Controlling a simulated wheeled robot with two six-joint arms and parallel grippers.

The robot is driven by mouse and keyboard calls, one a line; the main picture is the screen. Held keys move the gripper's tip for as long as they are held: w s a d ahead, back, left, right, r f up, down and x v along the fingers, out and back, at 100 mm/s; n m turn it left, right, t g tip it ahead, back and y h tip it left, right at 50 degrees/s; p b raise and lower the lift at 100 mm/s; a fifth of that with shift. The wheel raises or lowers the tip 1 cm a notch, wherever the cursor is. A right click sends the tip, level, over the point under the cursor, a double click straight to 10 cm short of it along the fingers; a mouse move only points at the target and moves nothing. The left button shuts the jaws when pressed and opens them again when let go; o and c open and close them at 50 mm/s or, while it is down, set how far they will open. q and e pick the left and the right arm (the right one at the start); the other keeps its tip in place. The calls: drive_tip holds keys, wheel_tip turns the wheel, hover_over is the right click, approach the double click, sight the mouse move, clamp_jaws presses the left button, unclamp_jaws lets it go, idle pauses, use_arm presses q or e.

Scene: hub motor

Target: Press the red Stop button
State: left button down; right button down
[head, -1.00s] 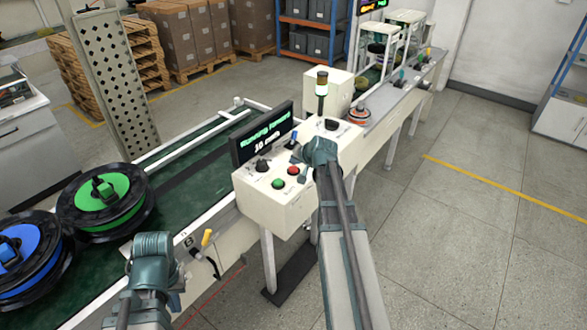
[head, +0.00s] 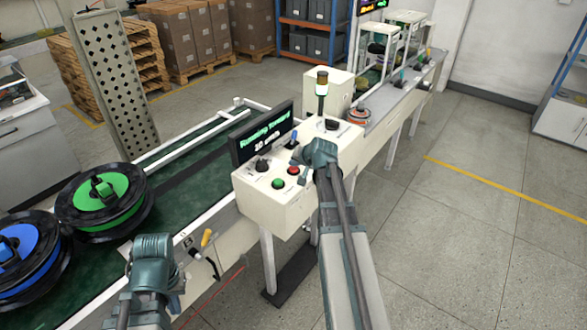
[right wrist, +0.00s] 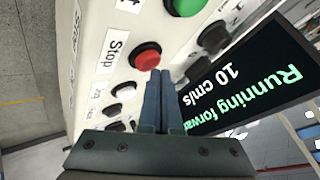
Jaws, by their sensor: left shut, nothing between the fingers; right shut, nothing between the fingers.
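The red Stop button (head: 293,170) sits on the top panel of the white control box (head: 270,205), right of the green button (head: 278,183). In the right wrist view the red button (right wrist: 145,56) stands beside its "Stop" label, with the green button (right wrist: 186,5) above it to the right. My right gripper (right wrist: 163,75) is shut and empty. Its fingertips lie just below the red button in that view; I cannot tell whether they touch it. In the head view my right gripper (head: 300,158) is beside the button. My left gripper (head: 150,262) is low at the left, its fingers hard to make out.
A display (head: 265,132) reading "Running forward 10 cm/s" stands behind the buttons. A black knob (head: 262,165) and a signal light (head: 322,90) are nearby. Green (head: 100,200) and blue (head: 25,255) spools lie on the conveyor (head: 185,190). Open floor is at the right.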

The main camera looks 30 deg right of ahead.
sight(294, 170)
drive_tip(key=shift+f+b, duration=0.5)
idle(0.4)
drive_tip(key=shift+r, duration=0.1)
drive_tip(key=shift+r+p, duration=0.9)
drive_tip(key=shift+p, duration=0.1)
wheel_tip(294, 170, up, 5)
drive_tip(key=p, duration=0.5)
idle(0.6)
